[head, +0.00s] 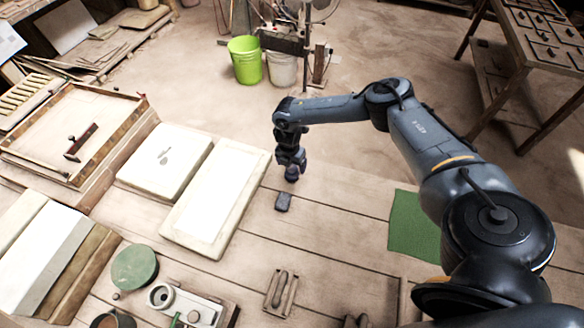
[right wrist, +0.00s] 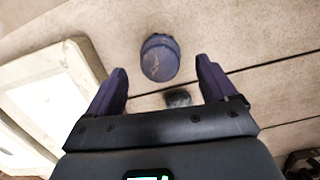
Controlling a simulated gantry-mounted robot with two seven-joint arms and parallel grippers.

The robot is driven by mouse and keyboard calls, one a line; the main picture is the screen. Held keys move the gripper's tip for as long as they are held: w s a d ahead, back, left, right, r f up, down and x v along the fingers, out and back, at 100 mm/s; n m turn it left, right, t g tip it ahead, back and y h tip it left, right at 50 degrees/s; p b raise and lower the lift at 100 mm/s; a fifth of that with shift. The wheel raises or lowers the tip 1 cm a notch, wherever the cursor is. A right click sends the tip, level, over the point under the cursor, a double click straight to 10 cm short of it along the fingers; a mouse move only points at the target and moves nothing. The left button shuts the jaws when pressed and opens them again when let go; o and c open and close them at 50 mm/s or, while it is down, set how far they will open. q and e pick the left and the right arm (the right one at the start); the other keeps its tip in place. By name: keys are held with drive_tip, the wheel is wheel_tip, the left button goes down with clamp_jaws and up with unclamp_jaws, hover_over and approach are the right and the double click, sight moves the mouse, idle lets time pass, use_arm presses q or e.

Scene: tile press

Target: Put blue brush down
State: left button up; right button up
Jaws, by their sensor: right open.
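The blue brush (right wrist: 160,58) shows in the right wrist view as a rounded, worn blue-purple piece just beyond my fingertips, apart from both fingers. A small dark thing (right wrist: 178,98) lies beside it, partly hidden by my gripper's body. My right gripper (right wrist: 160,80) is open, with nothing between its fingers. In the head view my right gripper (head: 291,176) points down low over the bench, close to a small dark grey-blue block (head: 283,201). I cannot tell whether that block is part of the brush. My left gripper is out of view.
A pale framed board (head: 256,170) lies left of my right gripper. A green mat (head: 413,225) lies to the right. A small wooden tool (head: 281,291) and a round green-topped item (head: 134,267) are nearer. Bare planks lie between the gripper and mat.

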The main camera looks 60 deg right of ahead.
sight(291, 171)
drive_tip(key=r, duration=0.6)
drive_tip(key=shift+a+r+p, duration=0.2)
drive_tip(key=shift+a+p, duration=0.2)
